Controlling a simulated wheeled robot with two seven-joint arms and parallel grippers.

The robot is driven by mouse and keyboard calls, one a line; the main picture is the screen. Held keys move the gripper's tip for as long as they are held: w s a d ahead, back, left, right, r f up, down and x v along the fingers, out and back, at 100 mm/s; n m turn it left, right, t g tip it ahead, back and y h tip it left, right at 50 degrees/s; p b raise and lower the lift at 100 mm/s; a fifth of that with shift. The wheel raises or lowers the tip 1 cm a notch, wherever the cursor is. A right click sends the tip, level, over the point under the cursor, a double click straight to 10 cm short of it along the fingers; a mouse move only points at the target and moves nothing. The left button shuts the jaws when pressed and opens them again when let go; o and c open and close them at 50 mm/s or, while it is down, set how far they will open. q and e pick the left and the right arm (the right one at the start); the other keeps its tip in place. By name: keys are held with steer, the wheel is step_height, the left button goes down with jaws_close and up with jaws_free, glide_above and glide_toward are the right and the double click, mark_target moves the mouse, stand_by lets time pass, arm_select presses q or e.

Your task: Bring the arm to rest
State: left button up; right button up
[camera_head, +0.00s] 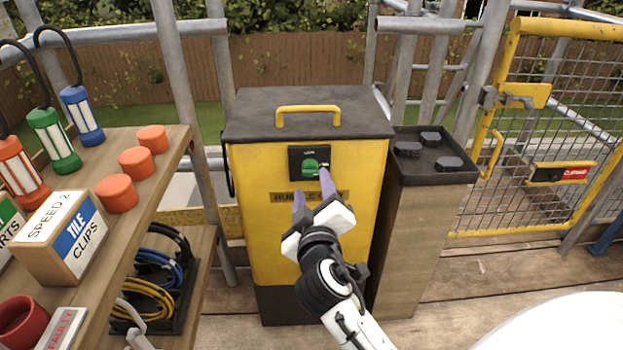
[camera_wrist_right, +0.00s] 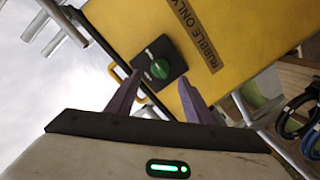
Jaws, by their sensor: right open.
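My right gripper (camera_head: 313,197) reaches in from the bottom of the head view, its purple fingers apart and nothing between them. It is in front of the yellow rubble box (camera_head: 262,233), just below a green knob (camera_head: 309,166) on a dark switch plate. In the right wrist view the two purple fingers (camera_wrist_right: 158,102) stand spread, with the green knob (camera_wrist_right: 160,68) beyond and between their tips. I cannot tell if a fingertip touches the plate. Part of the box's label is hidden behind the gripper. My left gripper is not in view.
A wooden shelf (camera_head: 160,178) at left holds lanterns, orange caps and a tile clips box (camera_head: 66,236). A wooden stand with a dark tray (camera_head: 457,177) adjoins the box at right.

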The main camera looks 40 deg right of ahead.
steer(key=shift+s+a+r, duration=0.1)
steer(key=shift+s+a, duration=0.3)
steer(key=shift+s, duration=0.2)
steer(key=s+a+f+n+g+y+p, duration=0.1)
steer(key=s+a+f+y+p, duration=0.3)
steer(key=f, duration=0.3)
steer(key=s+a+f+g+y+p, duration=0.2)
steer(key=s+a+f+y+p, duration=0.15)
steer(key=a+f, duration=0.2)
arm_select(q)
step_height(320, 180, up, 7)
steer(key=p, duration=0.2)
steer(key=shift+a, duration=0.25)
arm_select(e)
steer(key=s+a+f+g+y, duration=0.1)
steer(key=s+a+f+y, duration=0.1)
steer(key=s, duration=0.5)
steer(key=s+a+f+m+g+y, duration=0.1)
steer(key=s+a+f, duration=0.3)
steer(key=s, duration=0.2)
steer(key=shift+s+f+g+y, duration=0.35)
steer(key=shift+s+g, duration=0.05)
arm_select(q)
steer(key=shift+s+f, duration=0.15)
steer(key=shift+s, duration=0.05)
arm_select(e)
steer(key=shift+a, duration=0.1)
steer(key=shift+c, duration=0.4)
